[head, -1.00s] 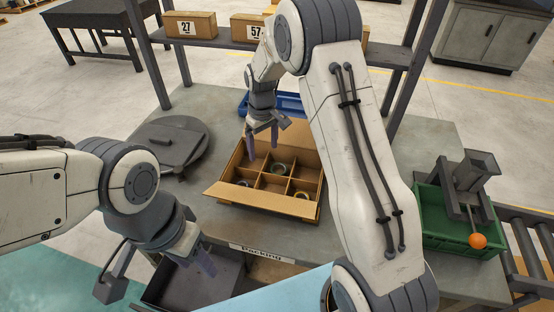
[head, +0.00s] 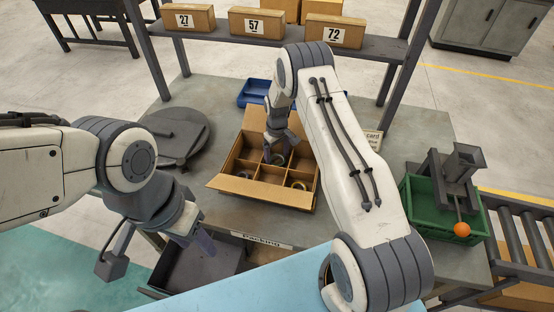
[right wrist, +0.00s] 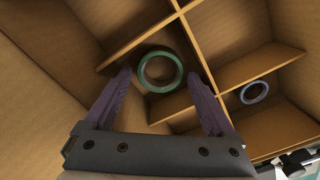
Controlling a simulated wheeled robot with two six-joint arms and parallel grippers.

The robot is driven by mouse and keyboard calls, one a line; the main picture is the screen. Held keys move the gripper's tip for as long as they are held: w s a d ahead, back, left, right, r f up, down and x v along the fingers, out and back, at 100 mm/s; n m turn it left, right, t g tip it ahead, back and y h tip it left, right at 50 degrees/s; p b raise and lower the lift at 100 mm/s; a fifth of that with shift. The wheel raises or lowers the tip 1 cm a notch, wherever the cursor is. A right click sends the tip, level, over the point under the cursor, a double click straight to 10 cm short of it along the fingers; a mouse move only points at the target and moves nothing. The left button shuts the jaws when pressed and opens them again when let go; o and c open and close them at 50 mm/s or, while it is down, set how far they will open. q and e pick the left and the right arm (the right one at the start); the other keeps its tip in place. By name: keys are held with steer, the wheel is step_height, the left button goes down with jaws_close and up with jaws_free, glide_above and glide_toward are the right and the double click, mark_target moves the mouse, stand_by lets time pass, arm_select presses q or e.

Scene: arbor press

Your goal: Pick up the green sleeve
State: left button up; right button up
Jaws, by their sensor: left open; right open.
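The green sleeve (right wrist: 160,72) is a short ring in one compartment of the divided cardboard box (head: 250,190). In the head view the sleeve (head: 281,160) is partly hidden by my right gripper. My right gripper (right wrist: 160,78) is open and empty, reaching down into the box with its purple fingers on either side of the sleeve in the right wrist view. I cannot tell whether they touch it. My left gripper (head: 204,243) is open and empty, low at the left near the table's front edge.
Numbered boxes (head: 257,23) stand on the shelf.

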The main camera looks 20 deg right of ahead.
steer(key=shift+f, duration=0.6)
steer(key=c, duration=1.3)
jaws_close()
steer(key=shift+r, duration=0.15)
